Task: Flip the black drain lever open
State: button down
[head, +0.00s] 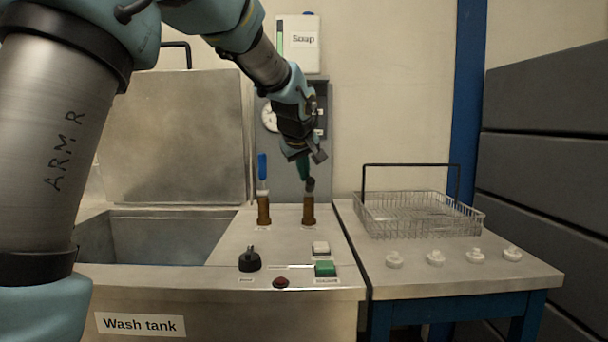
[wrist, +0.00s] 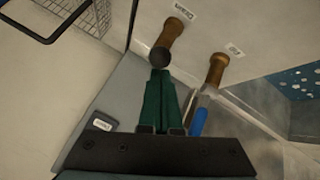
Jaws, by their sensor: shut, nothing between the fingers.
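The black drain lever (head: 310,185) stands up from the right brass valve (head: 308,210) in the head view. In the wrist view its dark rounded end (wrist: 160,57) shows in front of the brass valve body (wrist: 171,32), beside the Drain label (wrist: 183,11). My gripper (head: 305,172) is shut and empty, with its green fingers pointing down at the top of the lever. In the wrist view the fingertips (wrist: 159,73) lie right at the lever's end; I cannot tell whether they touch. The fingers hide part of the lever.
A blue lever (head: 262,167) stands upright on the left brass valve (head: 263,210), close by. A black knob (head: 249,259), green button (head: 325,268) and red button (head: 281,283) sit in front. A wire basket (head: 420,217) and several white pieces occupy the right table. The wash tank's lid (head: 172,135) is raised.

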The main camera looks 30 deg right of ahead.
jog(key=s+a+r+p, duration=0.1)
jog(key=s+a+r, duration=0.3)
jog(key=r, duration=0.5)
jog(key=shift+a+r, duration=0.35)
jog(key=shift+a, duration=0.25)
jog(key=w+a+f+g+y+p, duration=0.1)
jog(key=a+f+y+p, duration=0.15)
jog(key=a+f, duration=0.45)
jog(key=w+a+f+g+y+p, duration=0.1)
jog(key=a+f+p, duration=0.2)
jog(key=a, duration=0.8)
jog(key=s+a+f+g+p, duration=0.1)
jog(key=s+a+f, duration=0.2)
jog(key=a, duration=0.3)
jog(key=s+a+f+g+p, duration=0.1)
jog(key=s+a+f+p, duration=0.1)
jog(key=s+a+f, duration=0.2)
jog(key=s+a+f+m+g+y+p, duration=0.1)
jog(key=s+a+f, duration=0.2)
jog(key=s+a, duration=0.3)
jog(key=a, duration=0.3)
jog(key=shift+s+f+g+p, duration=0.3)
jog(key=shift+s+p, duration=0.05)
